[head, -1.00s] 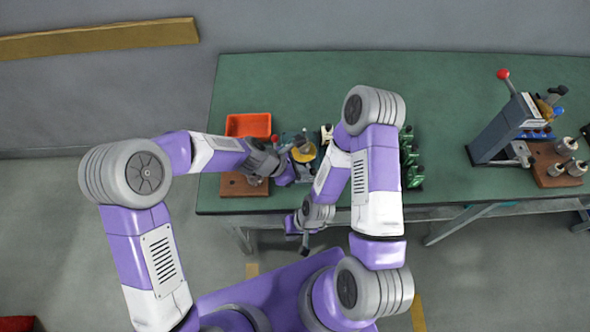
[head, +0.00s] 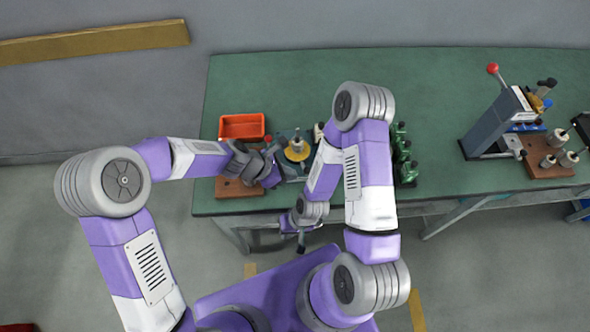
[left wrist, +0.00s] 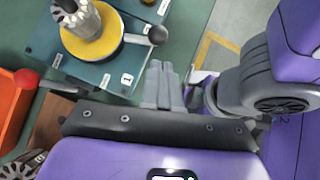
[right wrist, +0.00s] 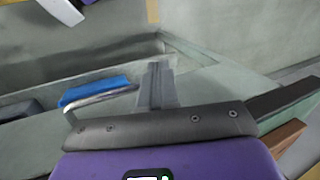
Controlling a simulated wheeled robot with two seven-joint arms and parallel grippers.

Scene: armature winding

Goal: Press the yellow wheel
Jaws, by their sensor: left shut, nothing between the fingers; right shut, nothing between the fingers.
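The yellow wheel (head: 297,153) lies on a blue-grey base on the green table, with a pale armature (head: 296,144) standing on its middle. In the left wrist view the yellow wheel (left wrist: 100,47) is at the upper left, with a dark-knobbed lever (left wrist: 156,36) beside it. My left gripper (head: 278,148) is just left of the wheel in the head view. Its fingers (left wrist: 161,68) are shut and empty, and appear apart from the wheel. My right gripper (head: 302,247) is low, in front of the table edge. Its fingers (right wrist: 157,70) are shut and empty.
An orange bin (head: 242,126) and a brown wooden block (head: 232,188) are left of the wheel. Green parts (head: 402,150) stand right of my right arm. A grey lever press (head: 497,120) stands at the far right. The table between them is clear.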

